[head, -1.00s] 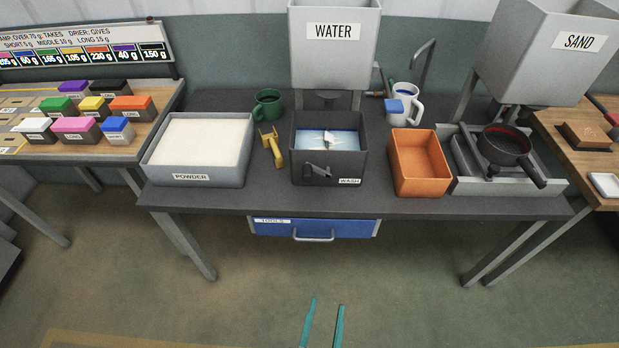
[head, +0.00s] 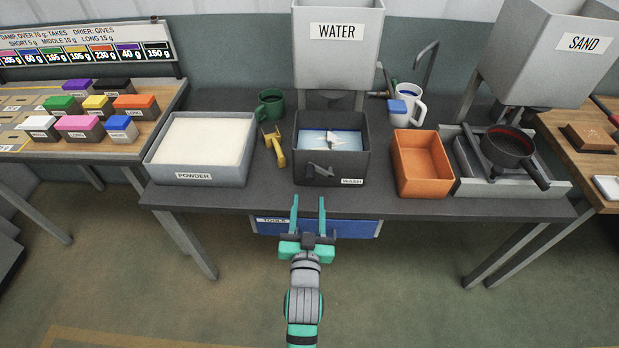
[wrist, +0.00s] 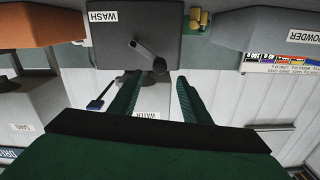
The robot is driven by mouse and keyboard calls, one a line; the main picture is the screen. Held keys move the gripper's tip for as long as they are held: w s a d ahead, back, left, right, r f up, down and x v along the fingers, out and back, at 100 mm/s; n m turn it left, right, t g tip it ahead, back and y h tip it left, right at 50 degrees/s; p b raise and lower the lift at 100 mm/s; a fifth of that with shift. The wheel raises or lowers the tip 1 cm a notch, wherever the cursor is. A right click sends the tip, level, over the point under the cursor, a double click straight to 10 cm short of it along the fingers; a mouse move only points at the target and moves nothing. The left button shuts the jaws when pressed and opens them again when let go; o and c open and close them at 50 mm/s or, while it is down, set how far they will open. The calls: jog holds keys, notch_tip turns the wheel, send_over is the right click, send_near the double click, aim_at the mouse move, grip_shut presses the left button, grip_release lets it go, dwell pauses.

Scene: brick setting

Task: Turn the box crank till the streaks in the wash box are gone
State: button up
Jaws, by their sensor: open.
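The dark grey wash box (head: 356,171) stands at the middle of the bench's front edge, with a WASH label. It holds pale blue water with white and dark streaks (head: 330,138) on it. The box crank (head: 319,170) is a dark handle on the front wall; it also shows in the wrist view (wrist: 147,52). My gripper (head: 308,200) is open and empty, in front of and below the box, with its fingers pointing at the bench. In the wrist view the open fingers (wrist: 157,82) point towards the box, apart from the crank.
A POWDER tray (head: 197,177) and a yellow tool (head: 273,148) are left of the box. An orange bin (head: 424,188) is on the right. The WATER hopper (head: 337,62) hangs behind. The blue TOOLS drawer (head: 359,228) is below, partly behind my gripper.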

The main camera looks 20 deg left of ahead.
aim_at(310, 180)
jog(key=x, duration=1)
jog(key=shift+s, duration=0.1)
jog(key=shift+c, duration=0.3)
grip_shut()
